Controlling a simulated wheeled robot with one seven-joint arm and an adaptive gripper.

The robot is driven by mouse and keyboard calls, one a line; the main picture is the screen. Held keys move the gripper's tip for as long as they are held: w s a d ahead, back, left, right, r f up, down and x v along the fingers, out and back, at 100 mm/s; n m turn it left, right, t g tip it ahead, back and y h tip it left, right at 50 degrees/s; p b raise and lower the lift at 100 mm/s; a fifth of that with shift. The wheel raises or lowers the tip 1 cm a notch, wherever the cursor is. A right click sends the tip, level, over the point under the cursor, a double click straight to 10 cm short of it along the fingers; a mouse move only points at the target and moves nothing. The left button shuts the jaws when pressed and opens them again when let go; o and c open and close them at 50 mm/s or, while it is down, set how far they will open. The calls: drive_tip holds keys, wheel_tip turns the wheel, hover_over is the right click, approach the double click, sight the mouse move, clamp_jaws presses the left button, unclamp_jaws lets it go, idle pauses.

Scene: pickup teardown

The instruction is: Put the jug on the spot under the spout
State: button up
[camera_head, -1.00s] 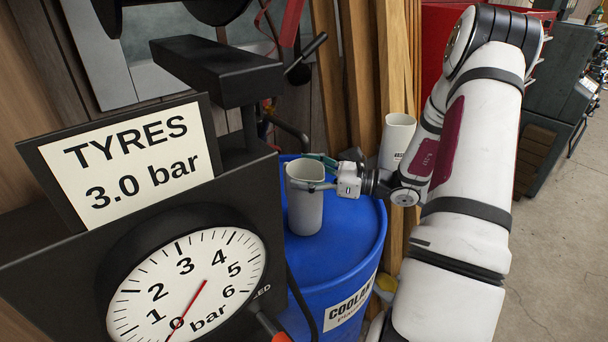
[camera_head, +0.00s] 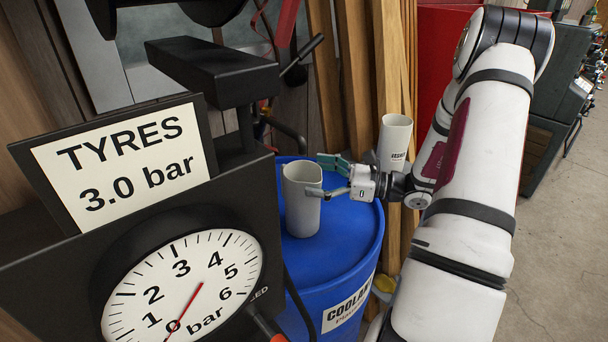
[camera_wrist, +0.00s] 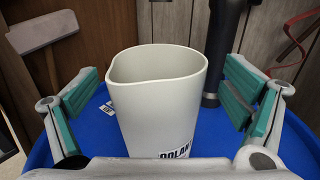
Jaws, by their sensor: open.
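A pale grey open-topped jug (camera_head: 301,205) stands upright on the blue drum lid (camera_head: 345,235). In the wrist view the jug (camera_wrist: 158,110) has a pinched pouring lip and a partly cut-off label. My gripper (camera_head: 322,176) is open at the jug's right side in the head view. In the wrist view its green-padded fingers stand wide on either side of the jug, with clear gaps. A dark vertical pipe (camera_wrist: 224,45) rises behind the jug in the wrist view. I cannot tell whether it belongs to the spout, and no marked spot shows.
A second pale labelled container (camera_head: 395,138) stands behind my wrist. A black gauge housing (camera_head: 265,215) with a tyre pressure sign (camera_head: 115,165) stands close on the left. A black block (camera_head: 215,70) overhangs above. Wooden planks (camera_head: 358,80) stand behind the drum. Open floor lies at the right.

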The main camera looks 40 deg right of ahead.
drive_tip(key=v, duration=0.8)
drive_tip(key=shift+s+d, duration=0.2)
